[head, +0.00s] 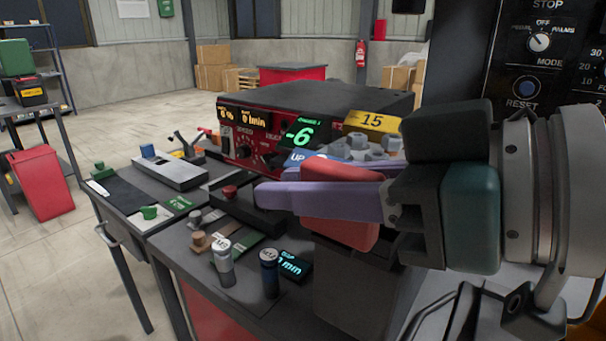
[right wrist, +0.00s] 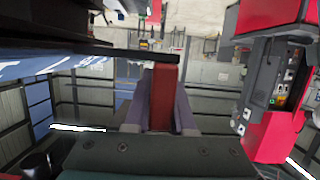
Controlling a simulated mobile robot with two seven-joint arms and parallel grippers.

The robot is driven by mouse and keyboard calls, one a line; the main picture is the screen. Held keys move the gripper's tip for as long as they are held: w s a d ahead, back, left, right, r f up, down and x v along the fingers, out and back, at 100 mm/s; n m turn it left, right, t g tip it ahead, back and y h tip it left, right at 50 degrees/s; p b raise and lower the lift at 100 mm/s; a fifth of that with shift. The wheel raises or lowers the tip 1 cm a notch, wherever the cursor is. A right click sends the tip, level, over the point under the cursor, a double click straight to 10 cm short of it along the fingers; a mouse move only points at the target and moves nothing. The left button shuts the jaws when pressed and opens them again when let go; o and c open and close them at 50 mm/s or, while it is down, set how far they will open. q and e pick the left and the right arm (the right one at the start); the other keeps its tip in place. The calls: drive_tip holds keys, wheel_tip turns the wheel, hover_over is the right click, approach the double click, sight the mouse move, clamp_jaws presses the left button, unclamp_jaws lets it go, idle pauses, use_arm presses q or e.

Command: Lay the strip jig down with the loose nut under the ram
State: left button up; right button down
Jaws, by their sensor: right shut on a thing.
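My right gripper (head: 276,184), with purple fingers, comes in from the right and is shut on a red grip block (head: 340,234). This block (right wrist: 162,98) also shows between the fingers in the right wrist view. The block appears to belong to the strip jig, whose blue face marked "UP" (head: 297,158) shows behind the fingers. Several grey hex nuts (head: 358,143) show above the fingers; which one is loose I cannot tell. In the right wrist view a dark bar edge (right wrist: 110,49) crosses the block's end. The ram cannot be made out. My left gripper is out of view.
A red and black feeder box (head: 330,97) with lit displays stands behind the gripper. Two small cylinders (head: 269,272) and a red-button box (head: 231,192) stand on the bench. A control panel (head: 541,68) is at upper right.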

drive_tip(key=shift+f, duration=0.15)
idle(0.3)
drive_tip(key=c, duration=0.7)
unclamp_jaws()
drive_tip(key=shift+f, duration=0.1)
